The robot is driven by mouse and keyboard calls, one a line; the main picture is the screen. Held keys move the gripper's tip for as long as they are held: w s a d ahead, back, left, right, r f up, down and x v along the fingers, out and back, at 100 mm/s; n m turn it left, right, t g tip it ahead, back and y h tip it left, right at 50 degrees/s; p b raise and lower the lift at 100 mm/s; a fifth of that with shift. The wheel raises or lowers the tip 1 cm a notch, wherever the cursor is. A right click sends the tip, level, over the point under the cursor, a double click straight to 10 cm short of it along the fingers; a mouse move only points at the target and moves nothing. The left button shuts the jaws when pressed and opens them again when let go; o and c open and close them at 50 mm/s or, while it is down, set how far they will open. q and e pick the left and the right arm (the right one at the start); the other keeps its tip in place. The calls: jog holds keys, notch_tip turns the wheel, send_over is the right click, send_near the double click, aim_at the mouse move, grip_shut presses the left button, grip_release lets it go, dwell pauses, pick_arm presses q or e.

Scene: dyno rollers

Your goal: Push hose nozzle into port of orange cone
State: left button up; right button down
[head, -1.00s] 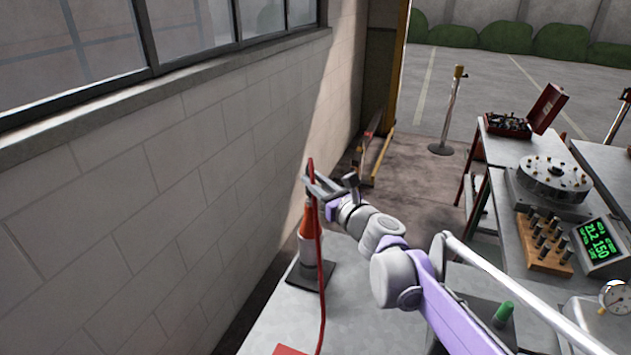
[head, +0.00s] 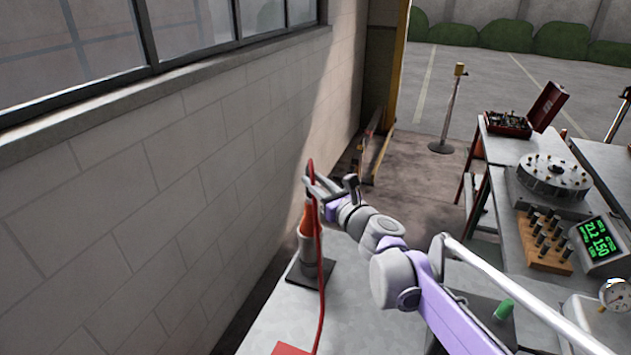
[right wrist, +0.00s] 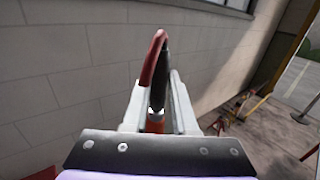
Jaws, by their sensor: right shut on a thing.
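The orange cone (head: 307,219) stands on a grey cylinder with a dark square base, near the far end of the grey bench by the wall. My right gripper (head: 312,186) is directly above the cone, shut on the end of the red hose (head: 319,270). In the right wrist view the hose (right wrist: 152,60) arches up and over between the two fingers (right wrist: 160,103), with a dark part below its bend. A bit of the orange cone (right wrist: 155,126) shows below that. The nozzle tip and the port are hidden by the fingers. My left gripper is not in view.
The block wall (head: 170,200) runs close along the left of the cone. To the right, a bench holds a round metal fixture (head: 553,177), a wooden peg block (head: 545,242) and a green display (head: 596,240). A red toolbox (head: 508,124) stands farther back.

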jog(key=shift+f, duration=0.35)
jog(key=c, duration=0.6)
grip_release()
jog(key=b+v, duration=0.1)
jog(key=v, duration=0.9)
jog(key=s+f+n+g+h, duration=0.3)
jog(key=s+f+n+g, duration=0.4)
jog(key=s+f+n, duration=1)
jog(key=s+d+f+n+g+h, duration=0.1)
jog(key=s+d+f+n+h, duration=0.1)
jog(key=s+d+n, duration=0.1)
jog(key=s+d+f+n+h, duration=0.2)
jog(key=s+d+f+n, duration=0.1)
jog(key=s+d+n, duration=0.1)
jog(key=s+d+f+n+g+h, duration=0.1)
jog(key=s+d+f+n+h, duration=0.1)
jog(key=s+d+f+n, duration=0.1)
jog(key=shift+s+d+f+n+g, duration=0.1)
jog(key=shift+s+f+n+g, duration=0.05)
jog(key=shift+s+n, duration=0.3)
jog(key=shift+s+d+f+n+g, duration=0.15)
jog(key=shift+s+n, duration=0.2)
jog(key=shift+n, duration=0.2)
jog(key=shift+s+d+f+n+h, duration=0.1)
jog(key=shift+s+d+n+h, duration=0.1)
jog(key=shift+d+n+h, duration=0.15)
